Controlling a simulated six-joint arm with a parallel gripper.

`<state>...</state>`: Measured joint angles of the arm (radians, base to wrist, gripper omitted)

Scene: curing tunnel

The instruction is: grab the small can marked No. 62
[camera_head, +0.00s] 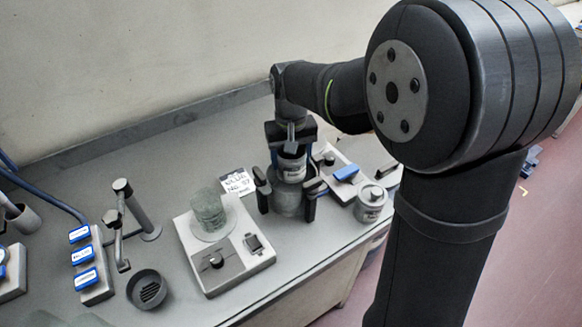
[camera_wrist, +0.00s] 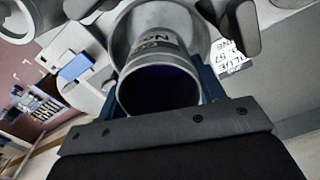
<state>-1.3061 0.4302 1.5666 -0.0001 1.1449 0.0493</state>
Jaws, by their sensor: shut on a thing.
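A small grey can (camera_head: 292,166) with a printed label is between the blue fingers of my gripper (camera_head: 291,146), which is shut on it. In the wrist view the can (camera_wrist: 165,42) shows an open top and a dark blue inside. Its label shows "No", but I cannot read the number. My gripper's fingers (camera_wrist: 160,88) lie on both sides of its rim. Below the can is a round grey holder (camera_head: 286,202) with black upright jaws. I cannot tell whether the can touches it. Another small can (camera_head: 370,204) with a label stands to the right; its number is unreadable.
A grey device (camera_head: 222,246) with a mesh cylinder (camera_head: 208,209) stands further left. A black slotted cup (camera_head: 147,289) and a blue-labelled block (camera_head: 90,270) are at the left. The bench's front edge is near the right can.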

